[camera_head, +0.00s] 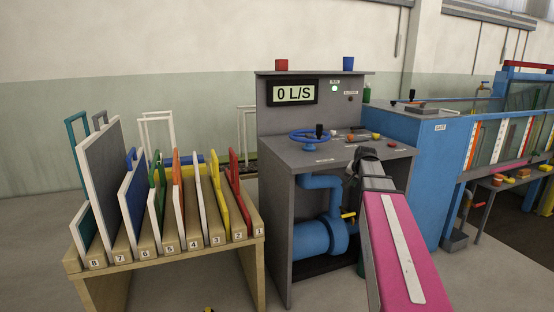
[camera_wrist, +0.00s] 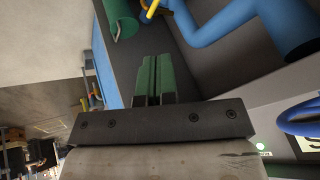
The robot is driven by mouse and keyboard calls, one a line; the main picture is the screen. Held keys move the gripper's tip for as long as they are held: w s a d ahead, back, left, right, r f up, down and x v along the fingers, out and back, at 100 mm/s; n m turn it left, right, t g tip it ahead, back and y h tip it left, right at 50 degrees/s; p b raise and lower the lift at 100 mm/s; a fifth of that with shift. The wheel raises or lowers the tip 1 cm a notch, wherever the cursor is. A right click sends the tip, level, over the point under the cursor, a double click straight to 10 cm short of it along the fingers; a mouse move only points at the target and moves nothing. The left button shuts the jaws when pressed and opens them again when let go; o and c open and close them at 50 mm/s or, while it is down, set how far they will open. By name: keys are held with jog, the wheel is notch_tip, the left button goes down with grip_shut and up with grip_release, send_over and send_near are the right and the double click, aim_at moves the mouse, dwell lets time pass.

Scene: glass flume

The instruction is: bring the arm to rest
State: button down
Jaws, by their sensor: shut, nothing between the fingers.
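My arm (camera_head: 400,250), with a pink link, reaches up from the bottom of the head view to the front of the grey control console (camera_head: 275,185). My gripper (camera_wrist: 153,60) shows in the wrist view with its two green fingers side by side and closed, holding nothing. In the head view the dark wrist end is in front of the console's right side, and the fingers are hard to make out. The blue handwheel (camera_head: 309,136) on the console top is left of the wrist. I cannot tell the exact gap between gripper and console.
A wooden rack (camera_head: 255,245) with coloured framed panels in numbered slots stands left of the console. Blue pipework (camera_head: 322,238) with a yellow handle is under the console top. A blue cabinet (camera_head: 440,175) and the glass flume (camera_head: 510,135) are to the right.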

jog(key=s+a+f+n+g, duration=0.3)
jog(key=s+a+f, duration=0.4)
jog(key=s+f, duration=0.5)
jog(key=s+a+f+n+g, duration=0.3)
jog(key=s+a+f, duration=0.4)
jog(key=s+f, duration=0.5)
jog(key=shift+s+a+f+n, duration=0.15)
jog(key=shift+s+f+n, duration=0.2)
jog(key=shift+s, duration=0.9)
